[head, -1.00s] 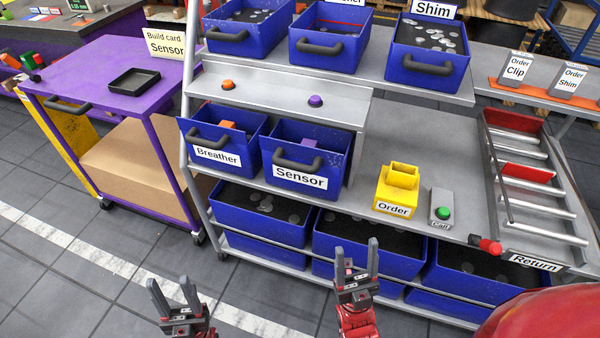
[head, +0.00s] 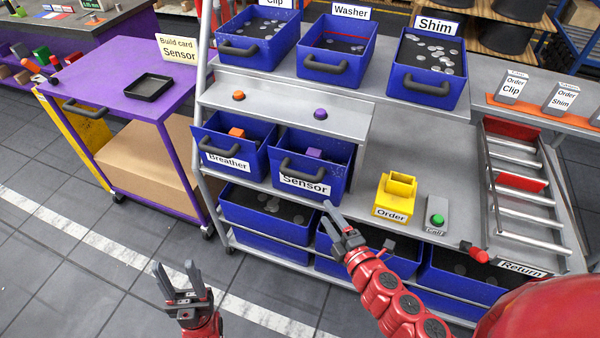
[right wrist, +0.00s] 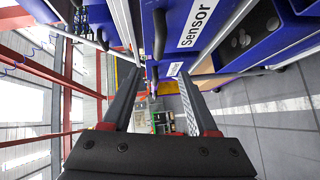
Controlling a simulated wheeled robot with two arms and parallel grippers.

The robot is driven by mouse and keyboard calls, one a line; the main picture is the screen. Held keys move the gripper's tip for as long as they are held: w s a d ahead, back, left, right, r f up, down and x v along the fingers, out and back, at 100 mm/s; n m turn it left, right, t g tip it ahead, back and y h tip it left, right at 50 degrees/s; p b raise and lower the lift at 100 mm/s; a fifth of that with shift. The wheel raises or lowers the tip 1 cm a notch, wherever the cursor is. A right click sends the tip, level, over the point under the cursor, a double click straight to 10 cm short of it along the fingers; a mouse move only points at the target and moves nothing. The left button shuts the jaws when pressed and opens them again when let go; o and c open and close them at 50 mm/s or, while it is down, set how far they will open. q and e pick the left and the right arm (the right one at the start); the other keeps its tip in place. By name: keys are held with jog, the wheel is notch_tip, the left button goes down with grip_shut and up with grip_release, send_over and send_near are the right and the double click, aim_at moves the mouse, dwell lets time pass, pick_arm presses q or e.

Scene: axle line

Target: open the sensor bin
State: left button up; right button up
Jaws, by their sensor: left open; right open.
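The sensor bin (head: 335,178) is a blue bin with a dark handle and a white "Sensor" label, on the middle shelf of the rack. A purple piece shows inside it. In the right wrist view the bin's label (right wrist: 198,22) and dark handle show sideways, beyond the fingers. My right gripper (head: 334,224) is open and empty, just below and in front of the sensor bin, apart from its handle. My left gripper (head: 176,279) is open and empty, low over the floor at the left of the rack.
The Breather bin (head: 212,150) stands directly left of the sensor bin. An orange button (head: 238,96) and a purple button (head: 320,114) sit on the ledge above. A yellow Order holder (head: 384,203) and a green call button (head: 437,220) stand to the right. Lower blue bins sit beneath.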

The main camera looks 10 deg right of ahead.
aim_at(303, 178)
jog(key=p+x, duration=0.1)
jog(key=x, duration=1.4)
jog(key=shift+w+a+r+p, duration=0.15)
jog(key=shift+w+p, duration=0.1)
jog(key=shift+p, duration=0.1)
jog(key=shift+x, duration=0.85)
jog(key=shift+s+a, duration=0.1)
grip_shut()
jog(key=shift+f, duration=0.2)
